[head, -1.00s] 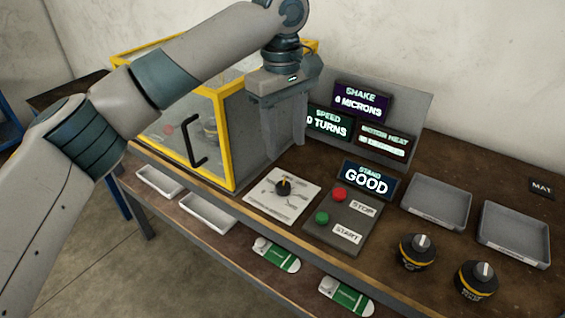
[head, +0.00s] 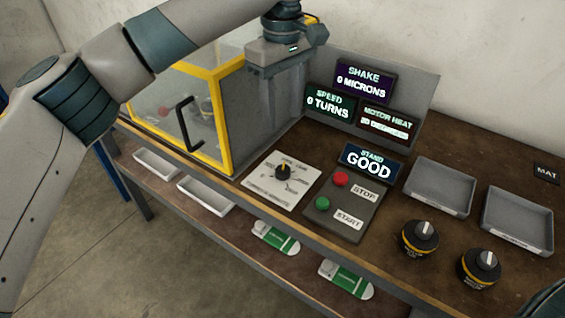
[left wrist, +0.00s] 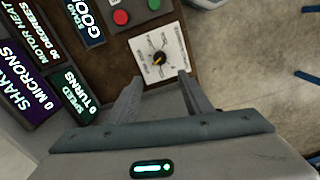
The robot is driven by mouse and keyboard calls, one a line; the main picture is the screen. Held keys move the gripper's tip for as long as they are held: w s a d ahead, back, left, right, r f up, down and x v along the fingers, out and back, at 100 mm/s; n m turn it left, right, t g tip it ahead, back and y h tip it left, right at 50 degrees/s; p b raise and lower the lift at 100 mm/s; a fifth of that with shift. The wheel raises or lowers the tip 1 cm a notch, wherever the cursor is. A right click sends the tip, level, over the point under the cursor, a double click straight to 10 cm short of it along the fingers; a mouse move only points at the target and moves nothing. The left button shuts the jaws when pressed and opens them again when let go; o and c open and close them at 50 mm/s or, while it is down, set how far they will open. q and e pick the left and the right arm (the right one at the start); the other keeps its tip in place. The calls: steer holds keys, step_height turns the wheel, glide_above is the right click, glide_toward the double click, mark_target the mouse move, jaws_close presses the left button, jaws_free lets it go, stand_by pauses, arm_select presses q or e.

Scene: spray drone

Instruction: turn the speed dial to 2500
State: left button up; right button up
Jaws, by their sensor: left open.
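The speed dial is a dark round knob (head: 283,173) with an orange pointer on a white plate (head: 270,193), on the bench in front of the yellow-framed box. The pointer aims roughly at the back of the plate; the marks are too small to read. In the left wrist view the knob (left wrist: 158,58) lies beyond the fingertips, roughly between them. My left gripper (head: 284,118) is open and empty, behind and above the dial, not touching it. It also shows in the left wrist view (left wrist: 161,84). The speed display (head: 328,103) reads 0 TURNS. My right gripper is out of view.
A panel with a red button (head: 341,179) and a green button (head: 322,203) stands right of the dial. The yellow-framed box (head: 225,125) stands close on its left. Two grey trays (head: 440,208) and two black knobbed motors (head: 420,239) are farther right. The bench's front edge is near.

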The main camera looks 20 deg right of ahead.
mark_target(283, 168)
arm_select(q)
step_height(283, 168, down, 14)
steer(key=shift+r+p, duration=0.1)
steer(key=shift+p, duration=0.35)
steer(key=shift+f, duration=0.7)
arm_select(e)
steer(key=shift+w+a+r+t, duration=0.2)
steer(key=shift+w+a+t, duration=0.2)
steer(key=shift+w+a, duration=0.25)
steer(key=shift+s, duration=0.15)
